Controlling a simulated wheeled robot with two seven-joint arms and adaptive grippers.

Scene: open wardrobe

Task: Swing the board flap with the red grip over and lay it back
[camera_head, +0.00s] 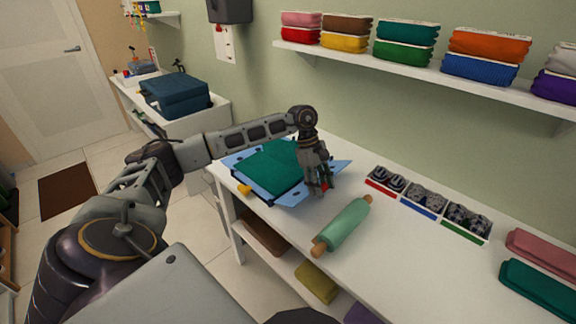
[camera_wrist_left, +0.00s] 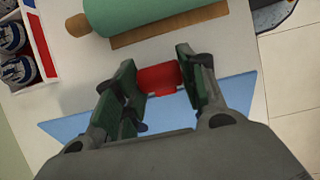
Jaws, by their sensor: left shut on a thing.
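The blue folding board (camera_head: 232,160) lies on the white table with a folded green cloth (camera_head: 268,168) on it. Its blue flap (camera_head: 338,168) shows at the right of the cloth and also in the left wrist view (camera_wrist_left: 240,90). The red grip (camera_wrist_left: 158,79) sits at the flap's edge, between the fingers of my left gripper (camera_wrist_left: 160,85). In the head view, my left gripper (camera_head: 322,187) points down at the flap, shut on the red grip and hiding most of it. I cannot tell whether the flap is raised. My right gripper is out of view.
A green rolling pin (camera_head: 344,226) lies close to the flap. Trays of dark rolled items (camera_head: 430,197) stand by the wall, and folded cloths (camera_head: 540,285) lie at the right. A yellow grip (camera_head: 244,189) is at the board's near-left edge. Bare table lies right of the pin.

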